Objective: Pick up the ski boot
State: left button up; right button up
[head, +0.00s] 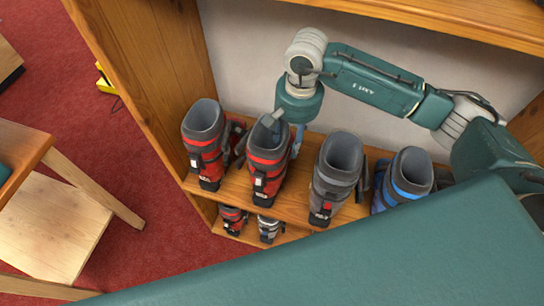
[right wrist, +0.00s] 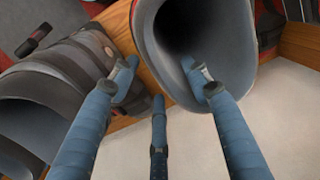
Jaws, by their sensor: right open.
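A row of ski boots stands upright on a wooden shelf. My right gripper (head: 288,127) is open at the cuff of the second boot from the left, a red and grey ski boot (head: 266,165). In the right wrist view this boot's cuff (right wrist: 226,42) fills the upper right. One fingertip of the gripper (right wrist: 165,80) overlaps the cuff's rim and opening; another is beside the cuff, near the grey boot (right wrist: 60,75). I cannot tell whether any finger touches the boot. My left gripper is not in view.
Another red boot (head: 205,150) stands to the left, a grey boot (head: 335,175) and a blue boot (head: 407,178) to the right. Smaller-looking boots (head: 233,219) sit on a lower shelf. The wooden side panel (head: 150,75) bounds the left. A wooden stool (head: 55,225) stands on red carpet.

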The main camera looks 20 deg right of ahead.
aim_at(275, 145)
jog(key=shift+a+f, duration=0.1)
jog(key=shift+f, duration=0.2)
notch_tip(275, 145, down, 4)
jog(key=shift+a+r+p, duration=0.1)
jog(key=shift+r+p, duration=0.1)
jog(key=shift+p, duration=0.75)
jog(key=shift+w+f, duration=0.1)
jog(key=shift+f, duration=0.5)
jog(key=c, duration=1.2)
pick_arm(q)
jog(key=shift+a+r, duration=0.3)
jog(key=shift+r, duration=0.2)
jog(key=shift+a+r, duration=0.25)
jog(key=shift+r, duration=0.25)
pick_arm(e)
jog(key=shift+w+r, duration=0.15)
